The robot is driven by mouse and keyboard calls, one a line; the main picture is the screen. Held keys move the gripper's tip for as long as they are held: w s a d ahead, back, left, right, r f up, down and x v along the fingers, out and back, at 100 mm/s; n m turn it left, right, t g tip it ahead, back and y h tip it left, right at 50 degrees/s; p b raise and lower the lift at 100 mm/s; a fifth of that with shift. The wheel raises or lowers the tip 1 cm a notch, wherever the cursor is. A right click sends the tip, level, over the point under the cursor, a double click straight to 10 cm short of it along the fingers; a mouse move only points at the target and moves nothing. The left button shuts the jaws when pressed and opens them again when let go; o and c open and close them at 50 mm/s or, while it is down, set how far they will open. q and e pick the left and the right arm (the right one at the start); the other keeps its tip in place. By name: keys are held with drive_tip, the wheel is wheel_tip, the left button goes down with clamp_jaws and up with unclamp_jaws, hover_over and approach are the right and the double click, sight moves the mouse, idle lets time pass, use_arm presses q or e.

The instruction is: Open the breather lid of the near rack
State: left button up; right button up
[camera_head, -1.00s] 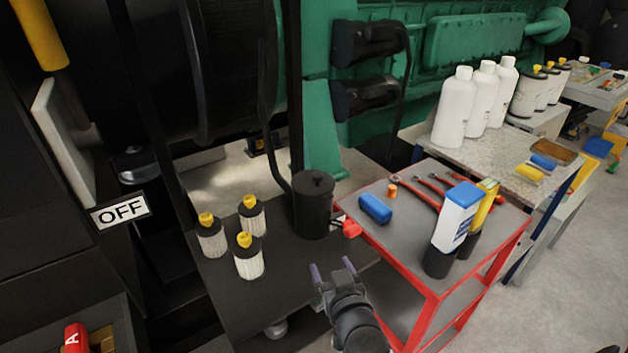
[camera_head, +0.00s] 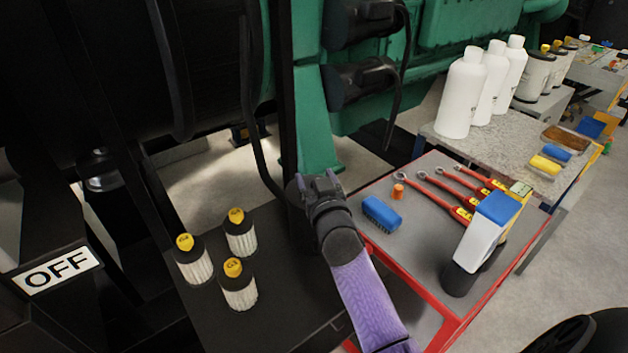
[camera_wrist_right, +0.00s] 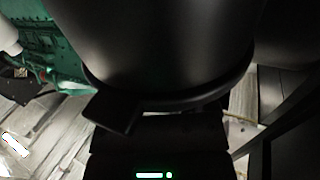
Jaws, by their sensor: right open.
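The near rack (camera_head: 265,312) is a low dark shelf at lower centre of the head view. A black breather canister (camera_head: 296,218) stands at its back right corner, mostly hidden behind my right gripper (camera_head: 318,181). The gripper is open, with its jaws at the top of the canister, where the lid is; I cannot tell whether they touch it. In the right wrist view, a large dark rounded body (camera_wrist_right: 160,50) with a rim and a flat tab (camera_wrist_right: 115,110) fills the upper middle, very close. My left gripper is not in view.
Several yellow-capped filters (camera_head: 238,285) stand on the rack's left side. A red-framed cart (camera_head: 405,268) is close to its right, with a blue brush (camera_head: 381,213), red-handled wrenches (camera_head: 440,193) and a blue-capped bottle (camera_head: 487,230). The green engine (camera_head: 308,120) rises behind.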

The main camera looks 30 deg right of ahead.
drive_tip(key=shift+w+d, duration=0.15)
drive_tip(key=shift+w, duration=0.2)
clamp_jaws()
idle(1.2)
